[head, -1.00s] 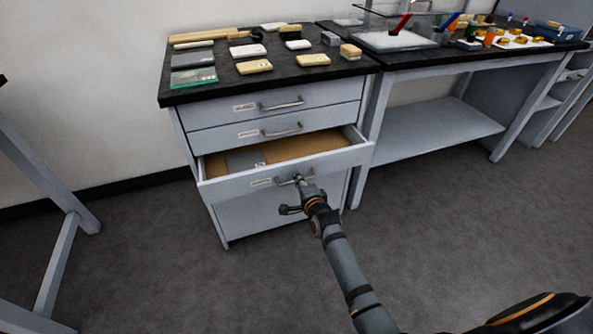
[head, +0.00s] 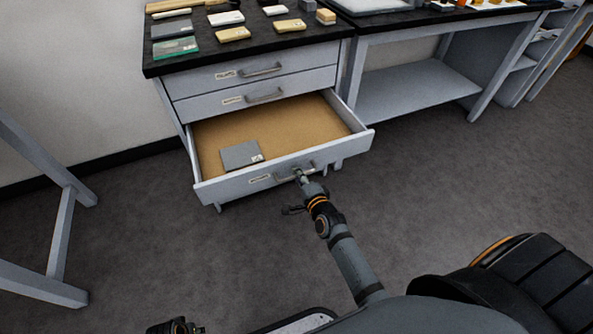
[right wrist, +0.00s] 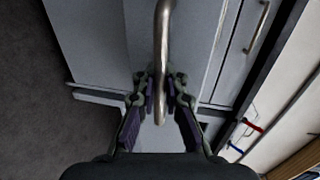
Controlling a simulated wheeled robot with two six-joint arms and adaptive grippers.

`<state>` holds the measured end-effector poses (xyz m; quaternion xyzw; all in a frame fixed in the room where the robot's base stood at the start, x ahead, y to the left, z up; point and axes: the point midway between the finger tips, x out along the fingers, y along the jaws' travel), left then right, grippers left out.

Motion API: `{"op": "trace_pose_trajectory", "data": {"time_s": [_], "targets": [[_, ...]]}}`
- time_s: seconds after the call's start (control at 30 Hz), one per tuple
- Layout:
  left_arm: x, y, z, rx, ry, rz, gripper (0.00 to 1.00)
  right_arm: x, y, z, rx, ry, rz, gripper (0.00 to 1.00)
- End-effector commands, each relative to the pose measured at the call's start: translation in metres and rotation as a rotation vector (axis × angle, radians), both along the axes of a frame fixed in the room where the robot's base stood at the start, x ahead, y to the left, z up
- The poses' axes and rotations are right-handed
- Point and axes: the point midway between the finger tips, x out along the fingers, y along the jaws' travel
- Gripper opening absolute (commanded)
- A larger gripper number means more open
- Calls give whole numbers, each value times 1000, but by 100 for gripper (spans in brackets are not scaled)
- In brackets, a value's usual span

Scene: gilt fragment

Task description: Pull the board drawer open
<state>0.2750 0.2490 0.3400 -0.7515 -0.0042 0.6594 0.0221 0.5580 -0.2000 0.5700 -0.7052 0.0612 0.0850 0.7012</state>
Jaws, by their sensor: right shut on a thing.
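The board drawer (head: 250,184) is the third one down in the grey cabinet. In the head view it stands well out, showing a brown bottom (head: 285,125) with a flat grey board (head: 241,155) lying near its front left. My right gripper (head: 299,176) is at the drawer front, shut on the metal bar handle (head: 311,166). In the right wrist view the handle (right wrist: 163,35) runs between the two fingers of that gripper (right wrist: 160,90). A dark part at the bottom edge of the head view looks like my left gripper (head: 176,327); its fingers cannot be made out.
Two shut drawers (head: 245,72) with bar handles sit above. The black cabinet top (head: 180,65) carries several small blocks and plates. A grey table frame (head: 60,225) stands at left, a bench (head: 410,92) at right. The floor in front is clear.

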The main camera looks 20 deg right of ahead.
Motion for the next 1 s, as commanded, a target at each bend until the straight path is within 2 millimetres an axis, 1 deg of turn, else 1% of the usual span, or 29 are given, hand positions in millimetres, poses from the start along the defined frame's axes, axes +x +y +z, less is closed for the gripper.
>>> {"op": "trace_pose_trajectory", "data": {"time_s": [0.33, 0.37, 0.4, 0.43, 0.73, 0.77, 0.87, 0.97, 1.0], "targets": [[0, 0, 0, 0, 0, 0, 40, 0, 0, 2, 1, -3, 0, 0], [0, 0, 0, 0, 0, 0, 40, 0, 0, 2, 1, -3, 0, 12], [0, 0, 0, 0, 0, 0, 40, 0, 0, 2, 1, -3, 0, 17], [0, 0, 0, 0, 0, 0, 40, 0, 0, 1, 1, -3, 0, 19], [1, 0, 0, 0, 0, 0, 40, -2, 0, 1, 1, -1, 0, 19], [1, 0, 0, 0, 0, 0, 40, -3, 0, 1, 1, -1, 0, 19], [1, 0, 0, 0, 0, 0, 40, -17, -1, 3, 0, 1, 0, 19], [0, 0, 0, 0, 0, 0, 40, -41, -1, 7, 2, 3, 0, 19], [0, 0, 0, 0, 0, 0, 40, -52, -2, 10, 1, 3, 0, 19]]}}
